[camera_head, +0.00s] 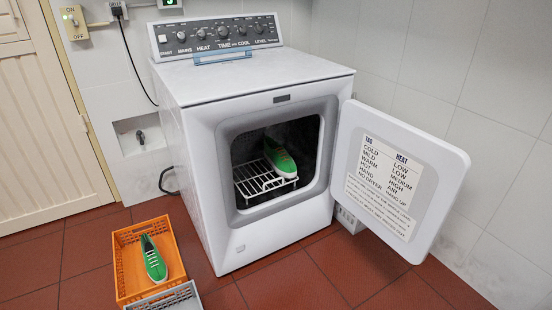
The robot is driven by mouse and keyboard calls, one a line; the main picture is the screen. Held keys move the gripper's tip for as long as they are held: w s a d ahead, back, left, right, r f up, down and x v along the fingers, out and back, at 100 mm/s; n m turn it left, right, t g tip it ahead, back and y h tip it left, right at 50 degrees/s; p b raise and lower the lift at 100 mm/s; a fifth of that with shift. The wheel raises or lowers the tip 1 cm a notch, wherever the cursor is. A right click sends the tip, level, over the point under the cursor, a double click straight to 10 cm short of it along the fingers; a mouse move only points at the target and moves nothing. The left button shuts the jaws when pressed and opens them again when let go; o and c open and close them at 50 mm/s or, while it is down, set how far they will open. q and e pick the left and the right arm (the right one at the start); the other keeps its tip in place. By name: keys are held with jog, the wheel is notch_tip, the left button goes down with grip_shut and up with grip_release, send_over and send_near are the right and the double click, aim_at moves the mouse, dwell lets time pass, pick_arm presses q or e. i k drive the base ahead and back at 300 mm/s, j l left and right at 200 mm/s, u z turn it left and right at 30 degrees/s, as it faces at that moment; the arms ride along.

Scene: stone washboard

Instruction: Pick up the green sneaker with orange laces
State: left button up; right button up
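One green sneaker (280,157) with a white sole stands on a white wire rack (252,187) inside the open dryer. A second green sneaker (153,258) with a white sole edge lies in the orange crate (127,237) on the floor. Its laces look dark or pale rather than orange, though this is hard to tell. Neither of my grippers is in view.
The white dryer (196,150) has its door (398,180) swung open to the right, showing a printed heat label. A grey crate (190,303) sits at the bottom edge, by the orange crate. Red tile floor (290,276) is clear in front of the dryer.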

aim_at(279, 158)
jog(key=u, duration=0.35)
jog(key=i+l+u, duration=0.3)
jog(key=u, duration=0.2)
jog(key=i+l+u, duration=0.25)
jog(key=l+u, duration=0.2)
